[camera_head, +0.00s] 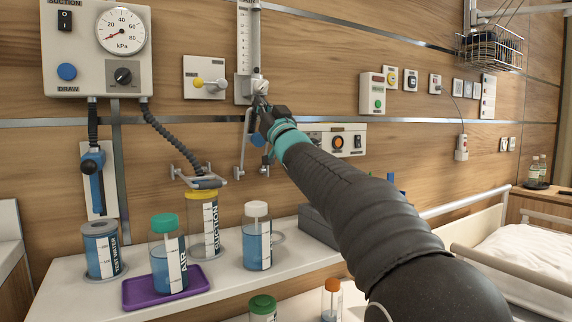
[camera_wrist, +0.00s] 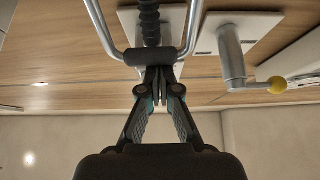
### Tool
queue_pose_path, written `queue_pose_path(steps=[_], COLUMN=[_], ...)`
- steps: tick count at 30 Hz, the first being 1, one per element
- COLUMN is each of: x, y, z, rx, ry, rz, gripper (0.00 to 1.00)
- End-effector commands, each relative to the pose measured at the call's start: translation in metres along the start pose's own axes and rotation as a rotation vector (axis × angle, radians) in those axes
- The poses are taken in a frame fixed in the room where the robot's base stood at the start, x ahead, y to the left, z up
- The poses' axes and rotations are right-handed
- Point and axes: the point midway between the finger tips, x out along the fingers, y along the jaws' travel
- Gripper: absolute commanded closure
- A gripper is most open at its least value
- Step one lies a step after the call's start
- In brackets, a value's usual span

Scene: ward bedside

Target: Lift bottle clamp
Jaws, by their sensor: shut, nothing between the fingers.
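A metal bracket with two rods and a dark crossbar (camera_wrist: 152,57) fills the upper middle of the wrist view. In the head view its rods (camera_head: 243,143) hang in front of the wall below a white scale. Another metal bracket (camera_head: 206,181) sits over the yellow-lidded suction jar (camera_head: 202,226). I cannot tell for sure which bracket is the bottle clamp. My gripper (camera_head: 262,101) is at the wall below the scale. In the wrist view my gripper (camera_wrist: 161,76) is shut and empty, its tips close to the crossbar; contact is unclear.
A yellow-knobbed wall valve (camera_head: 202,81) is left of my gripper. A white shelf (camera_head: 219,279) below holds jars and a purple tray (camera_head: 135,294). A control box (camera_head: 345,127) is right of my gripper, partly behind my arm. A railed bed (camera_head: 515,247) is at right.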

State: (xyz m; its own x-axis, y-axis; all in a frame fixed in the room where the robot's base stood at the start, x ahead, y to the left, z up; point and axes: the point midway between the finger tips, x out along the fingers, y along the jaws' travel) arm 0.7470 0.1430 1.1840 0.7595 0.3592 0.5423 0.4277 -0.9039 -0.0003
Motion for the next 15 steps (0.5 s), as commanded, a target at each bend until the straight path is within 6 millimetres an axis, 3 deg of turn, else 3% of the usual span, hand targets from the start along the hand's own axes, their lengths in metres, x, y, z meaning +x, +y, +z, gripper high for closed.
queue_pose_path(steps=[15], x=[-0.0026], y=[0.0069], z=[-0.0027], rx=[-0.006], ry=[0.001], rz=[0.008], gripper=[1.00])
